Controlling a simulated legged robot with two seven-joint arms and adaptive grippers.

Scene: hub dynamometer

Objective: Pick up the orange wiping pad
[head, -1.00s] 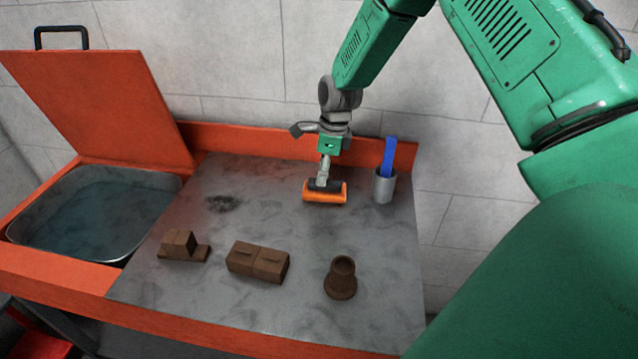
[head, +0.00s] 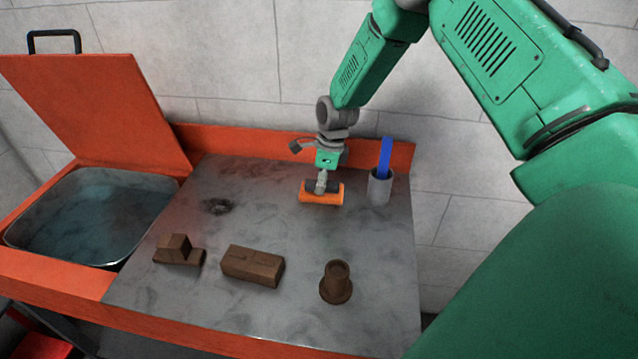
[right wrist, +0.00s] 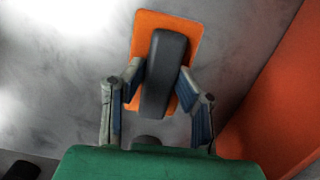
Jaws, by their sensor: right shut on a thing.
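The orange wiping pad (head: 322,198) is at the back of the grey worktop, left of a grey cup. It has a dark grip on top. My right gripper (head: 321,182) comes down on it from above and is shut on that dark grip. In the right wrist view the two fingers (right wrist: 162,95) stand on either side of the dark grip (right wrist: 164,72), with the orange pad (right wrist: 190,32) beyond it. I cannot tell whether the pad touches the worktop. My left gripper is not in view.
A grey cup (head: 380,189) with a blue handle stands close right of the pad. Brown parts stand at the front: a stepped block (head: 178,251), a long block (head: 252,265) and a flanged cylinder (head: 337,283). A basin of liquid (head: 95,215) lies left. A dark smudge (head: 217,206) marks the worktop.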

